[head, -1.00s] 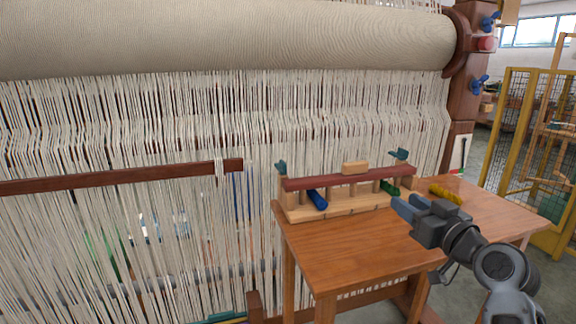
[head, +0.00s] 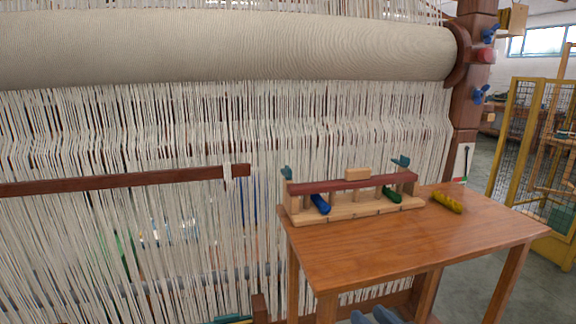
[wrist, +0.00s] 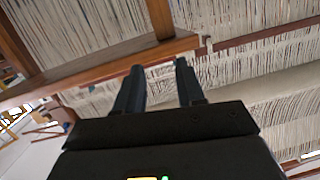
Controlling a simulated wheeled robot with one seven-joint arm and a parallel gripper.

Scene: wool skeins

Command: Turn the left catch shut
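The left catch (head: 287,173) is a small teal piece on top of the left end post of a wooden rack (head: 345,208). A matching right catch (head: 401,162) tops the right post. A dark red bar (head: 330,185) with a light wooden grip (head: 357,174) lies along the rack between the posts. The catches are too small to tell their exact turn. My gripper (head: 373,317) is low at the bottom edge of the head view, in front of the table and far from the catch. In the wrist view my gripper (wrist: 158,74) has its fingers apart, with nothing between them.
The rack stands on a wooden table (head: 400,240). A blue skein (head: 320,204) and a green skein (head: 392,195) sit in the rack. A yellow skein (head: 447,202) lies on the table at right. A loom with hanging warp (head: 150,130) stands close behind. The table's front is clear.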

